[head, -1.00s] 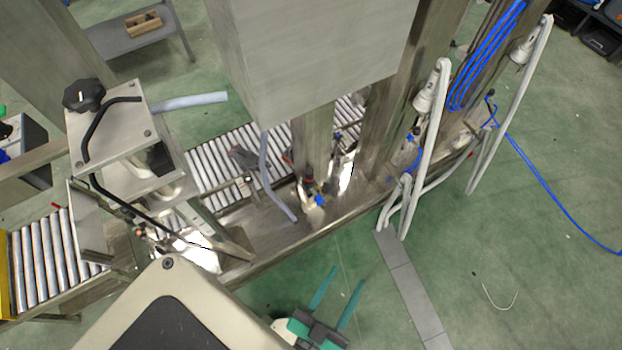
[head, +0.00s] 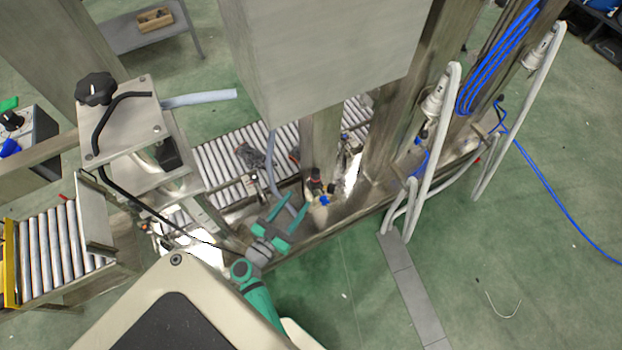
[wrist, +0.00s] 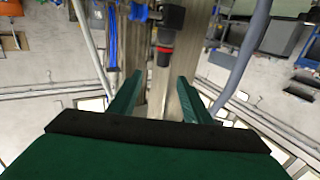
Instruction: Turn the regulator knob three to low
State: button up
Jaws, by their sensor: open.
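A small regulator (head: 316,183) with a dark knob, a red ring and blue fittings sits at the foot of a steel post in the head view. In the wrist view the regulator (wrist: 165,38) hangs at the top centre, its red-ringed end towards me. I cannot tell whether it is number three, and its setting is too small to read. My gripper (head: 298,201) is open and empty, just left of and below the regulator in the head view. In the wrist view the fingertips of my gripper (wrist: 160,78) stand apart, short of the knob and not touching it.
A grey hose (head: 272,160) hangs close behind my gripper. A large steel box (head: 325,60) overhangs the area. A roller conveyor (head: 225,160) runs behind. White tubes (head: 437,145) stand to the right. Another black knob (head: 96,89) tops the left stand. Green floor is clear in front.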

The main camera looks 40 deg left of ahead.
aim_at(313, 177)
jog(key=w, duration=0.3)
jog(key=w+a, duration=0.1)
jog(key=w, duration=0.3)
jog(key=w+a, duration=0.1)
jog(key=w, duration=0.2)
jog(key=shift+w+f, duration=0.2)
jog(key=shift+w, duration=0.2)
jog(key=c, duration=1)
